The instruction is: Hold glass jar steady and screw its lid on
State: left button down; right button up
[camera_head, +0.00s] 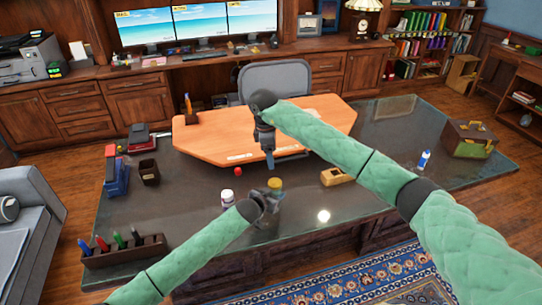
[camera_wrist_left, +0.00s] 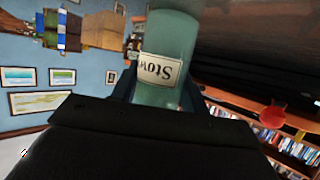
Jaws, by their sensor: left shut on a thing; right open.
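My left gripper (camera_head: 268,198) is shut on the glass jar (camera_head: 274,193) near the front edge of the dark desk. In the left wrist view the jar (camera_wrist_left: 166,60) is pale teal with a white label, upside down in that picture. A small yellow-gold round top (camera_head: 275,183) shows at the jar's upper end; I cannot tell whether it is the lid or how it sits. My right gripper (camera_head: 268,157) is open, pointing down above the desk behind the jar, apart from it. I see nothing in it.
A wooden block (camera_head: 336,177) is to the right, and a pen rack (camera_head: 123,251) at the front left.

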pick_arm(q)
jog(key=c, duration=0.7)
grip_release()
jog(key=shift+o, duration=0.2)
jog(key=shift+s+a+r+b, duration=0.1)
jog(key=shift+s+a+b, duration=0.2)
jog(key=shift+s, duration=0.25)
jog(key=b+v, duration=0.1)
jog(key=v, duration=0.4)
jog(key=shift+b, duration=0.4)
jog(key=shift+v, duration=0.75)
jog(key=shift+r, duration=0.1)
